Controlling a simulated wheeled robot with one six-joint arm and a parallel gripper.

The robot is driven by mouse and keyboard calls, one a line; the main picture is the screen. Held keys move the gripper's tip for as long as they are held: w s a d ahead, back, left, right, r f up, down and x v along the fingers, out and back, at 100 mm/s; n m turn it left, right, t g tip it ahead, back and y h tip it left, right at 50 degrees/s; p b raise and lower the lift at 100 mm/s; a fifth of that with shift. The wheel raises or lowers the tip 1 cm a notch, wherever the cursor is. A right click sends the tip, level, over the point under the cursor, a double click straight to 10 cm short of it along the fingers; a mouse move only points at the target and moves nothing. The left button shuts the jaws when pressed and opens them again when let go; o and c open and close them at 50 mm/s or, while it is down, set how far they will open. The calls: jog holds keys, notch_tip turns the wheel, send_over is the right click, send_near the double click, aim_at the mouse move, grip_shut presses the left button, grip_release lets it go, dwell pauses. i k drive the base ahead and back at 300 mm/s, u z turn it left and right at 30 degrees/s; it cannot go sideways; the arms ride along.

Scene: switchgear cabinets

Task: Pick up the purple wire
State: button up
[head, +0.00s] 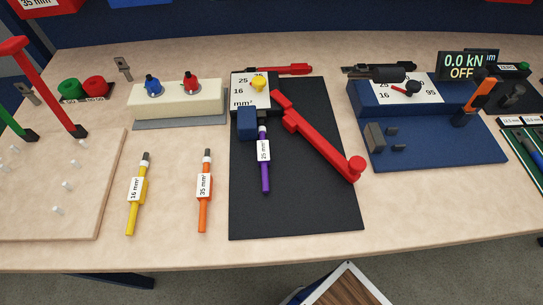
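The purple wire (265,178) lies on the black mat (295,215), left of the mat's middle. It carries a white "25 mm²" label, and its grey tip points to the back. The tip end lies close beside a dark blue block (247,124); I cannot tell whether they touch. My gripper is not in view, so its state does not show.
A long red lever (320,140) lies on the mat right of the purple wire. An orange wire (204,205) and a yellow wire (136,205) lie on bare table to the left. A blue tool station (430,145) stands right. The table's front strip is clear.

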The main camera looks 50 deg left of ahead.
aim_at(264, 155)
jog(key=u, duration=1.4)
jog(key=k, duration=0.4)
jog(key=z, duration=0.15)
